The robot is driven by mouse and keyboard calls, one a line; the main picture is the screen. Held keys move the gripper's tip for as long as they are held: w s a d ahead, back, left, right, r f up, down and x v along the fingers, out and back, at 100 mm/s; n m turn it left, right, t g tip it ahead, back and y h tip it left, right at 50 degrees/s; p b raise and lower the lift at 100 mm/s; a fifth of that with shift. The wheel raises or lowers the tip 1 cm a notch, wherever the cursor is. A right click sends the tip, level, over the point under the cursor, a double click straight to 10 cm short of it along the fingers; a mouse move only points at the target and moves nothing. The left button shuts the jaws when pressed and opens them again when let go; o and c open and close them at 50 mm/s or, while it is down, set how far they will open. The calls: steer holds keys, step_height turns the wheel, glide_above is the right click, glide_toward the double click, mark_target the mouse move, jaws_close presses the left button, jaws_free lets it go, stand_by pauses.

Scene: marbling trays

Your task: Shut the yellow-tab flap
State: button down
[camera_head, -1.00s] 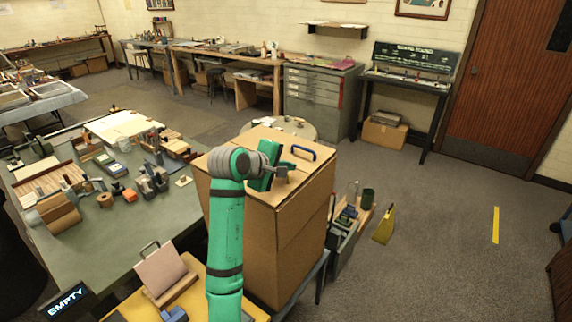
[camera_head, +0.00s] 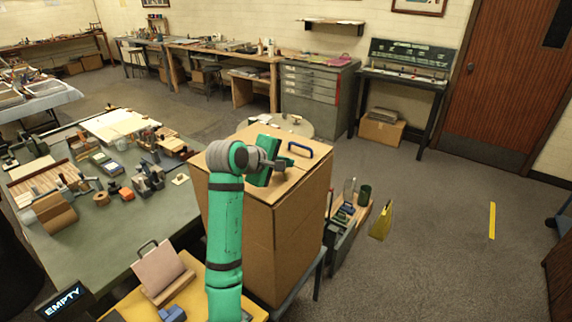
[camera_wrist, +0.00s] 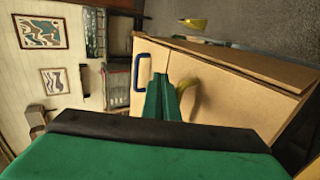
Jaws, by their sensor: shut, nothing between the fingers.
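A tall cardboard box (camera_head: 246,235) stands in front of me, its top looking flat and closed. A blue handle (camera_head: 300,149) stands on the far right part of the top; it also shows in the wrist view (camera_wrist: 140,72). In the wrist view, a curved yellow piece (camera_wrist: 188,80) shows on the box top just right of my fingers; it looks like the yellow tab. In the head view my gripper hides that spot. My gripper (camera_head: 284,164) is shut and empty, close over the box top; I cannot tell whether it touches. Its fingers also show in the wrist view (camera_wrist: 163,88).
A green worktable (camera_head: 120,220) with several tools lies left of the box. A caddy of tools (camera_head: 345,222) and a yellow object (camera_head: 381,221) are right of it. A pink board (camera_head: 160,268) stands at the front. Floor at right is mostly clear.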

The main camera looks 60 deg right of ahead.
step_height(320, 180, up, 14)
steer(key=shift+f, duration=0.25)
